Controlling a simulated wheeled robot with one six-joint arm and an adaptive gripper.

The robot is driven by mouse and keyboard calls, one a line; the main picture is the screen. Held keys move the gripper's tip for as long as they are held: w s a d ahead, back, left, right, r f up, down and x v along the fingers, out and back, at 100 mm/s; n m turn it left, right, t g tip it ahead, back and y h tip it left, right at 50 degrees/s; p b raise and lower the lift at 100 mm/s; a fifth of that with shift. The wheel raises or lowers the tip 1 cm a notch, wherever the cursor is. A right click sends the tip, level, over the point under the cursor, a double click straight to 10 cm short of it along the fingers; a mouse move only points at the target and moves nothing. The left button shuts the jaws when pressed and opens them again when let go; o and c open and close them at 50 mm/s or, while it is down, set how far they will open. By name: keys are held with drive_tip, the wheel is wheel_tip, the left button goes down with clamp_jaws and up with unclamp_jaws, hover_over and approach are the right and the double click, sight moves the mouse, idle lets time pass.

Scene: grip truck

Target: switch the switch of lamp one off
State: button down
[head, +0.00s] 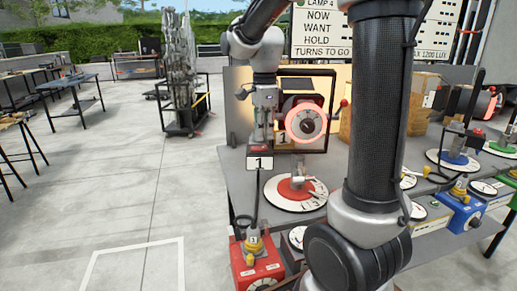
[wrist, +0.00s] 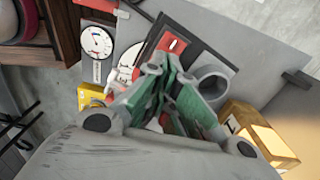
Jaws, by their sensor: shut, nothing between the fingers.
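Lamp one (head: 305,122) has a glowing red ring around its round face and stands on the grey bench, with a "1" label below it. A small switch box (head: 260,152) with a red top sits just left of it, above a white "1" plate (head: 260,163). A red rocker-like part (wrist: 172,44) on a dark plate shows in the wrist view, probably this switch. My gripper (head: 262,139) points down right over the switch box, its fingers shut and empty. The closed green-grey fingers (wrist: 168,112) also show in the wrist view. Contact with the switch cannot be told.
A red-and-white dial (head: 296,192) and a red box with a yellow plug (head: 256,262) are near the bench front. Cardboard boxes (head: 424,92) stand behind. My arm hides the bench middle. Blue (head: 460,210) and green units are at right. Open floor lies left.

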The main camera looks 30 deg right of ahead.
sight(264, 146)
drive_tip(key=shift+f, duration=1.15)
idle(0.8)
drive_tip(key=shift+r, duration=3.5)
drive_tip(key=shift+s, duration=0.15)
drive_tip(key=s+d+f+n+t, duration=0.1)
drive_tip(key=s+n+t, duration=0.3)
drive_tip(key=s+n, duration=1.5)
drive_tip(key=shift+s+d+f+n, duration=0.2)
drive_tip(key=shift+d+f+n, duration=0.1)
drive_tip(key=shift+f+n, duration=0.35)
